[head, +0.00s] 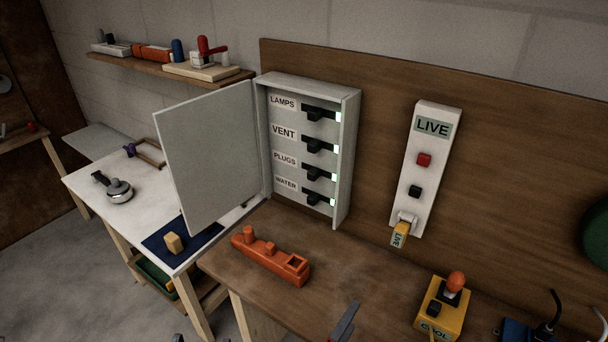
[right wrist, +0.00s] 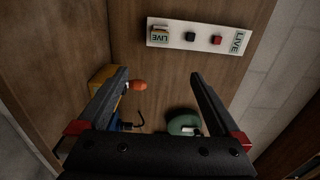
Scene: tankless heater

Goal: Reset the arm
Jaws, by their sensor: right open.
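My right gripper (head: 345,322) shows at the bottom edge of the head view, only partly in frame, in front of the workbench. In the right wrist view its two dark fingers (right wrist: 160,74) are spread apart, with nothing between them. They point toward the wooden backboard, below the white LIVE strip (right wrist: 196,37). My left gripper is not clearly visible in either view.
An open breaker box (head: 347,160) has several black switches beside green lights. The LIVE panel (head: 425,185) has red and black buttons and a yellow-tagged plug. A white table (head: 85,185) is left.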

